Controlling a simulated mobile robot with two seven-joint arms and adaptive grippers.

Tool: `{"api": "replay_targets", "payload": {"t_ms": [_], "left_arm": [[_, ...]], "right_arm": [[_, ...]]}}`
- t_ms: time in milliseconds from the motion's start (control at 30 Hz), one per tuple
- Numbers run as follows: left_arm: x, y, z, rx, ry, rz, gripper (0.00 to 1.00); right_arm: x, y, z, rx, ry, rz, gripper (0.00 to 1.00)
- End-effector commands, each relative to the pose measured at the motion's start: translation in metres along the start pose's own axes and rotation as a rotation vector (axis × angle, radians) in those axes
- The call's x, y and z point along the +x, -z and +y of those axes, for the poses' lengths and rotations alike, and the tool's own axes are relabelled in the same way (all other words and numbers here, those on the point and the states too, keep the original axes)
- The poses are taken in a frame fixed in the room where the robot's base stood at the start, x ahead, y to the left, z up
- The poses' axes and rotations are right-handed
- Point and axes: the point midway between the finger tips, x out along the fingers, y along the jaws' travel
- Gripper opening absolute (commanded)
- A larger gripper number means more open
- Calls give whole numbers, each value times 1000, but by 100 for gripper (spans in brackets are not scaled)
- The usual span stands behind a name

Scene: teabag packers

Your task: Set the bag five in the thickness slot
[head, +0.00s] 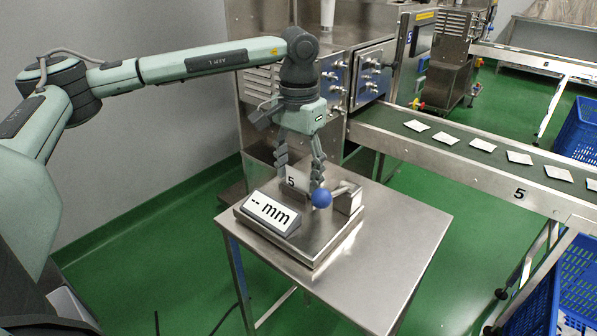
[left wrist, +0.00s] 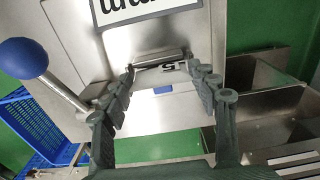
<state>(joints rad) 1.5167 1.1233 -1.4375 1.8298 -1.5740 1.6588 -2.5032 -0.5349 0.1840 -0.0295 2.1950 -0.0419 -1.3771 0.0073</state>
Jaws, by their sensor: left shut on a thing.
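Bag five (head: 297,183), pale and marked 5, is between the fingers of my left gripper (head: 302,183). The gripper points down and is shut on the bag. In the left wrist view the bag (left wrist: 172,66) shows nearly edge-on between the fingertips (left wrist: 165,75). It is low over the steel thickness gauge (head: 318,248), behind the display (head: 271,213) reading "-- mm". The gauge's lever with a blue ball (head: 322,198) is beside the fingers. The slot is hidden by the bag and fingers; I cannot tell whether the bag is in it. My right gripper is not in view.
The gauge stands on a steel table (head: 390,240) with bare room at right and front. A conveyor (head: 470,152) labelled 5 carries several white bags behind it. Blue crates (head: 572,280) stand at right. A steel machine (head: 270,85) is close behind the table.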

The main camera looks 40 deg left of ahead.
Motion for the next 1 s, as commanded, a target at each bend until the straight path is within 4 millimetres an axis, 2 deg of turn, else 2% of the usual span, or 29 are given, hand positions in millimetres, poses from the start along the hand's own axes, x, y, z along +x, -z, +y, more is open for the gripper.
{"api": "replay_targets", "payload": {"t_ms": [100,133,300,667,800,1000], "left_arm": [[3,0,0,0,0,-1,52],[2,0,0,0,0,-1,61],[2,0,0,0,0,-1,80],[-2,0,0,0,0,0,80],[-18,1,0,1,-1,3,80],[-62,1,1,1,-1,3,80]], "right_arm": [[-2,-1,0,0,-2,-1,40],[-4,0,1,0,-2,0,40],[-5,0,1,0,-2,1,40],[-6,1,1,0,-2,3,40],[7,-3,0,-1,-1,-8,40],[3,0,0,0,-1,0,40]]}}
